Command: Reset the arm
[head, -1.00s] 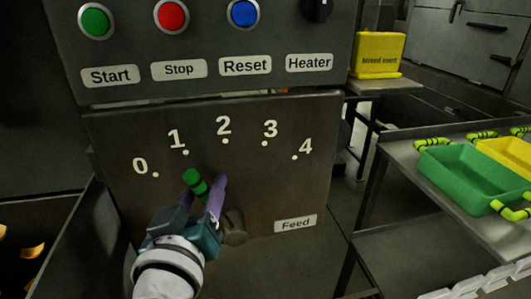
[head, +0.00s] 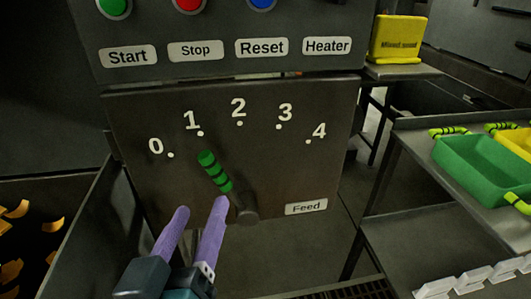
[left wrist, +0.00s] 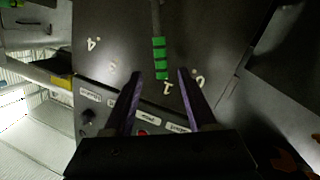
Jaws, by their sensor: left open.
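My left gripper (head: 197,217) is open and empty in the head view, with purple fingers below and left of the feed lever. The lever's green banded handle (head: 214,171) tilts up and left from its dark pivot and points near the 1 mark. The handle also shows in the left wrist view (left wrist: 160,58), beyond the gap between the open fingers (left wrist: 160,75) and apart from them. My right gripper is not in view.
The panel above carries the Reset label (head: 262,47) under a blue button. A bin of orange pieces (head: 12,240) lies at left. At right a metal table (head: 408,150) bears a green tray (head: 478,150) and a yellow one. A yellow box (head: 396,38) stands behind.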

